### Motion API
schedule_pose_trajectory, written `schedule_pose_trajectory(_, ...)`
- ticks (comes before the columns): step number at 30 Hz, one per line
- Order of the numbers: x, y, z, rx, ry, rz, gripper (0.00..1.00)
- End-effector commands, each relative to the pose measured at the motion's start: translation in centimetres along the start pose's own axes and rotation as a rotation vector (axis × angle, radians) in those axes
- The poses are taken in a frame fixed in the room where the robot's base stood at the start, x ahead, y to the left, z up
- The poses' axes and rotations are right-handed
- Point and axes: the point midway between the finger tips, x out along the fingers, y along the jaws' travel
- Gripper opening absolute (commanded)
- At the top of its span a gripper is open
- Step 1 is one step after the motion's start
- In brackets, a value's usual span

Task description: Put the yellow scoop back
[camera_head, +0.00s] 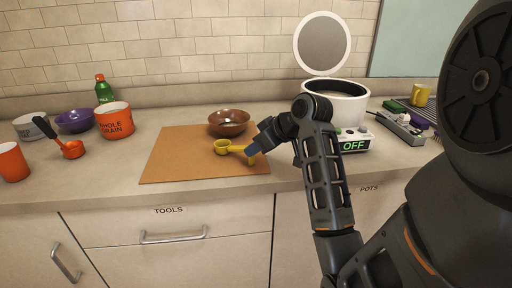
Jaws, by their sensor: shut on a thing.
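The yellow scoop (223,147) is over the tan board on the counter, its cup to the left and its handle running right toward my gripper. My gripper (251,155) is shut on the handle end of the scoop. The wrist and fingers hide part of the handle. I cannot tell whether the scoop touches the board or is held just above it.
A brown bowl (229,122) stands behind the scoop. A white cooker (346,105) with its lid up and an OFF display stands to the right. The board's (170,165) left part is bare.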

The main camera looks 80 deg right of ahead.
Motion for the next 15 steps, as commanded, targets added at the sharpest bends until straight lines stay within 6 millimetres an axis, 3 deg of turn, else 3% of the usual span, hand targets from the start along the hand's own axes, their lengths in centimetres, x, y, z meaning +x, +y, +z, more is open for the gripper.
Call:
schedule_pose_trajectory(2,0.19,-0.02,0.17,0.0,0.0,-0.001,0.0)
schedule_pose_trajectory(3,0.21,-0.02,0.2,0.0,0.0,0.0,0.23)
schedule_pose_trajectory(6,0.16,0.0,0.15,0.0,0.0,0.0,0.33)
schedule_pose_trajectory(11,0.15,0.0,0.15,0.0,0.0,0.0,0.48)
schedule_pose_trajectory(15,0.15,0.0,0.15,0.0,0.0,0.0,0.48)
